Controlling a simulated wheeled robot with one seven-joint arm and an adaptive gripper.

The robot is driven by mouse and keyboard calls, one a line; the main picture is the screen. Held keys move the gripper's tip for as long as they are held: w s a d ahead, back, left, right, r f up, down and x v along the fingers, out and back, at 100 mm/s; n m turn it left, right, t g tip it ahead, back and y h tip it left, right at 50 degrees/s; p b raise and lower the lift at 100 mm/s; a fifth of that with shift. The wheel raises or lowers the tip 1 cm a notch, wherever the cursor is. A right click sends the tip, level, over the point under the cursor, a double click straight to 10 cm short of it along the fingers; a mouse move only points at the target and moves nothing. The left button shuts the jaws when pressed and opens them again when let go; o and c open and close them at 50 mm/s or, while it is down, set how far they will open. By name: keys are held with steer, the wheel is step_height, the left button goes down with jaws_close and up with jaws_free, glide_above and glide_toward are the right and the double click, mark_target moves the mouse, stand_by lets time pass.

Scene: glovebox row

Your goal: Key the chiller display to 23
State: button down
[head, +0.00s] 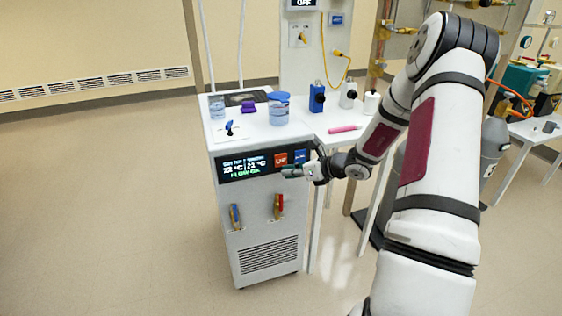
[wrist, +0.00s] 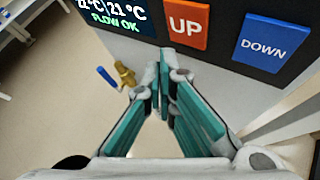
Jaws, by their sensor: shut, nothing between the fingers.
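The chiller (head: 255,225) is a white cabinet with a black panel on its upper front. Its display (head: 243,167) shows two temperatures; the left seems to read 22 °C in the head view, the right 21 °C. In the wrist view the display (wrist: 117,15) is partly cut off, with green FLOW OK below. The orange-red UP button (wrist: 187,25) is left of the blue DOWN button (wrist: 262,46). My gripper (head: 286,172) is shut and empty, its tips (wrist: 166,58) just below and left of the UP button. I cannot tell whether they touch the panel.
Below the panel are a blue-handled valve (head: 235,216) and a red-handled valve (head: 278,206). Jars, including a blue-lidded one (head: 279,113), stand on top. A side table with a pink tool (head: 345,129) adjoins on the right. The floor at left is clear.

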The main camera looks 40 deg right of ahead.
steer(key=s, duration=0.1)
steer(key=s+a, duration=0.1)
steer(key=s, duration=0.1)
steer(key=shift+s, duration=0.15)
stand_by(2.0)
steer(key=shift+s+a+r+n+t+y+b, duration=0.3)
steer(key=shift+s+n+t+y, duration=0.3)
steer(key=shift+n, duration=1.75)
steer(key=shift+s+a+r+n+t+y+b, duration=0.25)
steer(key=shift+s+n+t+y, duration=0.4)
steer(key=shift+n, duration=1.75)
steer(key=shift+s+a+r+n+t+y+b, duration=0.2)
steer(key=shift+s+n+t+y+b, duration=0.45)
steer(key=shift+n, duration=1.7)
steer(key=shift+w+f, duration=0.1)
steer(key=shift+w, duration=0.15)
steer(key=w+d+b, duration=0.2)
steer(key=w, duration=0.6)
steer(key=shift+w+d, duration=0.15)
